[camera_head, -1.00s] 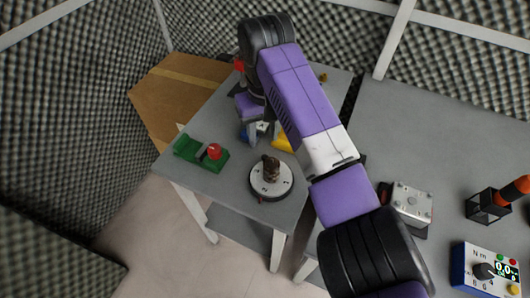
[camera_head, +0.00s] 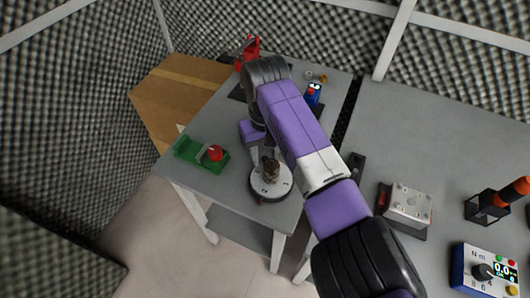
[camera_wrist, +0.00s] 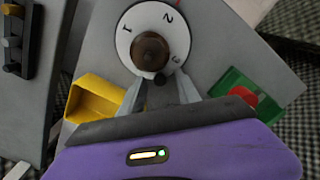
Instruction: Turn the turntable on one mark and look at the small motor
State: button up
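The turntable (camera_head: 283,190) is a white disc with dark numerals near the front corner of the small grey table. It also shows in the wrist view (camera_wrist: 180,49), with marks 1, 2 and 3 around its face. The small motor (camera_wrist: 150,53), brown and rounded, stands upright at the disc's middle; it shows in the head view (camera_head: 271,170) too. My gripper (camera_wrist: 160,84) is at the disc's near edge in the wrist view. Its grey fingers are apart, with a small dark peg (camera_wrist: 159,78) between their tips. I cannot tell whether they touch it.
A green block with a red knob (camera_head: 215,153) lies left of the turntable. A yellow bin (camera_wrist: 95,100) shows in the wrist view. A red object (camera_head: 249,52) and a blue one (camera_head: 313,94) stand farther back. A metal box (camera_head: 405,203) and a control box (camera_head: 485,271) are on the right table.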

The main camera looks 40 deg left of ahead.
aim_at(254, 183)
grip_shut()
